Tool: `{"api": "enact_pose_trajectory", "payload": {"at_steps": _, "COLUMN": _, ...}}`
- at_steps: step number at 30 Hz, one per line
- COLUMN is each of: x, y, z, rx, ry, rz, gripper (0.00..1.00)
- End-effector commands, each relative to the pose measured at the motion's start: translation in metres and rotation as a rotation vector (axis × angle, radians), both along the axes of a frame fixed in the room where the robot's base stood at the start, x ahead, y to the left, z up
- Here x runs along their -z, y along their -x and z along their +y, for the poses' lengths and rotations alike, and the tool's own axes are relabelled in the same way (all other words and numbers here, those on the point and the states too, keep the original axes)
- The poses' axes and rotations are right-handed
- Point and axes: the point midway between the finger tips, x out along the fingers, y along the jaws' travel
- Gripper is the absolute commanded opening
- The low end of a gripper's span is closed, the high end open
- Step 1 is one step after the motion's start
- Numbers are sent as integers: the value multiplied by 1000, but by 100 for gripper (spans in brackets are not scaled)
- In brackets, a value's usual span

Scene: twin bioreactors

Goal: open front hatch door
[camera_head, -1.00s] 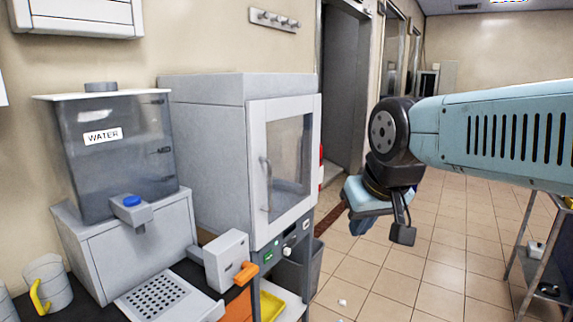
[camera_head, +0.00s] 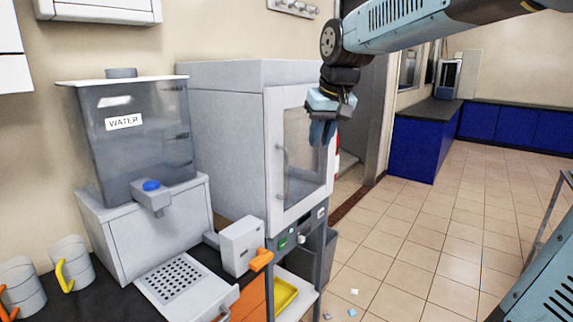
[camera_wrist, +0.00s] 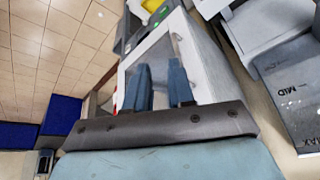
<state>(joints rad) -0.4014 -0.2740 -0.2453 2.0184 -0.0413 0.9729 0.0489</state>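The front hatch door (camera_head: 275,190) is a white-framed door with a clear window on the front of a grey-white cabinet (camera_head: 222,130). It appears shut. Its vertical handle (camera_head: 282,165) is on the door's left side. My gripper (camera_head: 322,140) points down in front of the door's upper right part, right of the handle. Its tips overlap the window in the head view; contact cannot be told. In the wrist view my gripper (camera_wrist: 160,78) shows two blue fingers apart with nothing between them. The white door frame (camera_wrist: 197,75) shows beyond the fingers.
A water dispenser (camera_head: 140,145) stands left of the cabinet, with a box bearing an orange lever (camera_head: 260,260) in front. Cups (camera_head: 68,265) are at the lower left. A metal-framed rack (camera_head: 550,240) stands at the right. The tiled floor (camera_head: 430,225) between is mostly clear.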

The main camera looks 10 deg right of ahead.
Motion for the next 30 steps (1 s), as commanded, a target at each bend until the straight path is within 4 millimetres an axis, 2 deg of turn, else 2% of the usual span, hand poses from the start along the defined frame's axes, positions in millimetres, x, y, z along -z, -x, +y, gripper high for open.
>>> {"api": "enact_pose_trajectory", "payload": {"at_steps": 1, "x": -1, "y": -17, "z": 10, "rx": -11, "ry": 8, "rz": 8, "gripper": 23}}
{"api": "enact_pose_trajectory", "payload": {"at_steps": 3, "x": -4, "y": -36, "z": 20, "rx": -20, "ry": 18, "rz": 11, "gripper": 23}}
{"api": "enact_pose_trajectory", "payload": {"at_steps": 9, "x": -8, "y": -74, "z": 44, "rx": -36, "ry": 44, "rz": 14, "gripper": 23}}
{"api": "enact_pose_trajectory", "payload": {"at_steps": 17, "x": -3, "y": -87, "z": 52, "rx": -40, "ry": 53, "rz": 17, "gripper": 23}}
{"api": "enact_pose_trajectory", "payload": {"at_steps": 23, "x": 23, "y": -97, "z": 53, "rx": -40, "ry": 54, "rz": 18, "gripper": 23}}
{"api": "enact_pose_trajectory", "payload": {"at_steps": 30, "x": 63, "y": -113, "z": 55, "rx": -39, "ry": 53, "rz": 19, "gripper": 23}}
